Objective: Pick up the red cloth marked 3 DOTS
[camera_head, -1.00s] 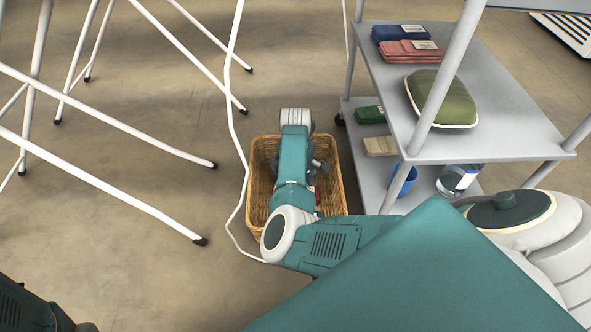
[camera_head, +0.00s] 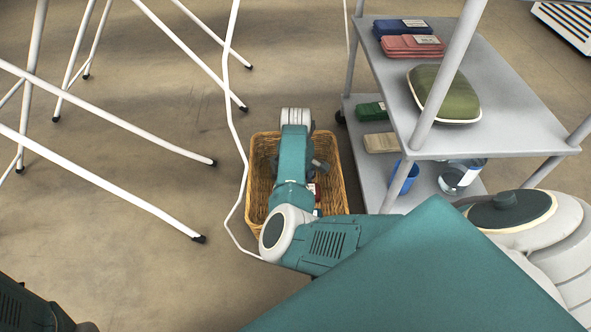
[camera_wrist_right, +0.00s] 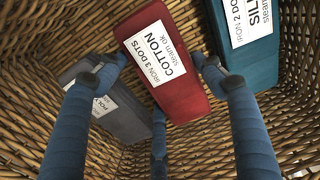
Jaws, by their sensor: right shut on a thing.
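The red cloth (camera_wrist_right: 182,92) is a folded block with a white label reading "IRON 3 DOTS", "COTTON". It is in the wicker basket (camera_head: 340,190), which also fills the right wrist view (camera_wrist_right: 25,115). My right gripper (camera_wrist_right: 158,68) is shut on the red cloth, with blue fingers on both sides of it and a third finger below. In the head view my right arm reaches into the basket and hides most of its inside; a bit of red and a white label (camera_head: 312,188) show beside the arm. My left gripper is out of view.
A grey cloth (camera_wrist_right: 120,112) and a teal cloth (camera_wrist_right: 255,55) lie in the basket on either side of the red one. A grey shelf trolley (camera_head: 500,95) with folded cloths and a green cushion (camera_head: 440,92) stands right. White rack legs (camera_head: 110,170) and a white cable (camera_head: 235,120) are left.

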